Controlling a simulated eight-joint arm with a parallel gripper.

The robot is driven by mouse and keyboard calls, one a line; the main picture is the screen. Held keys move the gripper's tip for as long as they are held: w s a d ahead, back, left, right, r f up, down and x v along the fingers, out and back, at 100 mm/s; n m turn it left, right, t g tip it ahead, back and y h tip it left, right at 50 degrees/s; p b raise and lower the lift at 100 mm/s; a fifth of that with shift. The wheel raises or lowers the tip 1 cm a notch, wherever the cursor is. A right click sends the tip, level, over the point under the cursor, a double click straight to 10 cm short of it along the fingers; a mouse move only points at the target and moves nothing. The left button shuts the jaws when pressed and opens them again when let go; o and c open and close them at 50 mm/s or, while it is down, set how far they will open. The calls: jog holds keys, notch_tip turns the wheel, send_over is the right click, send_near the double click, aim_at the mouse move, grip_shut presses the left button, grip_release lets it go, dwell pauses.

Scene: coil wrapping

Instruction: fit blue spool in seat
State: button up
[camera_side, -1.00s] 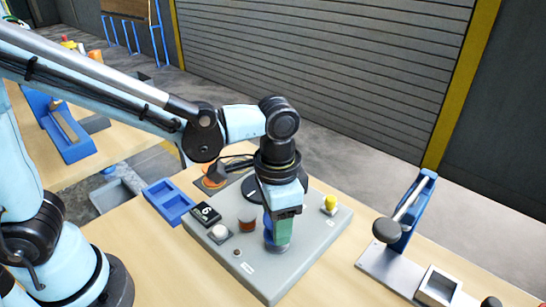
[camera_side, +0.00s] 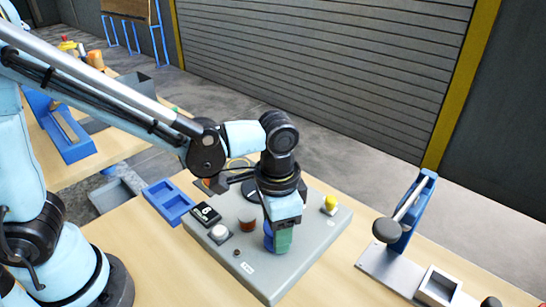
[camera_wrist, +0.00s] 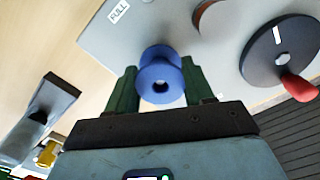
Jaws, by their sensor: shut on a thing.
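The blue spool (camera_wrist: 161,80) is held between the green fingers of my gripper (camera_wrist: 163,90), with a round hole showing in its end in the wrist view. In the side view my gripper (camera_side: 280,240) points down, low over the front part of the grey panel (camera_side: 285,268). The spool (camera_side: 268,238) shows there beside the green finger, near the panel surface. I cannot tell whether it touches the panel. The place beneath the spool is hidden, and I cannot make out the seat.
The panel carries a white button (camera_side: 219,231), a reddish-brown cylinder (camera_side: 247,223), a black box (camera_side: 205,213) and a yellow knob (camera_side: 330,203). A black wheel (camera_wrist: 280,55) has a red handle. A blue tray (camera_side: 168,200) lies left; a blue lever stand (camera_side: 415,212) stands right.

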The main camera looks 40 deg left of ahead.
jog(key=o, duration=1.1)
notch_tip(320, 180, up, 12)
jog(key=shift+r, duration=0.1)
jog(key=shift+a, duration=0.1)
jog(key=a+f+n+t, duration=0.1)
jog(key=a+n+t, duration=0.1)
jog(key=a, duration=0.3)
jog(key=s+a+f+n+t, duration=0.1)
jog(key=a+n+t, duration=0.1)
jog(key=a, duration=0.4)
jog(key=a+f+n+t, duration=0.2)
jog(key=a+t, duration=0.1)
jog(key=a, duration=0.2)
jog(key=shift+s+a+f, duration=0.1)
jog(key=shift+s+a, duration=0.05)
jog(key=shift+a, duration=0.25)
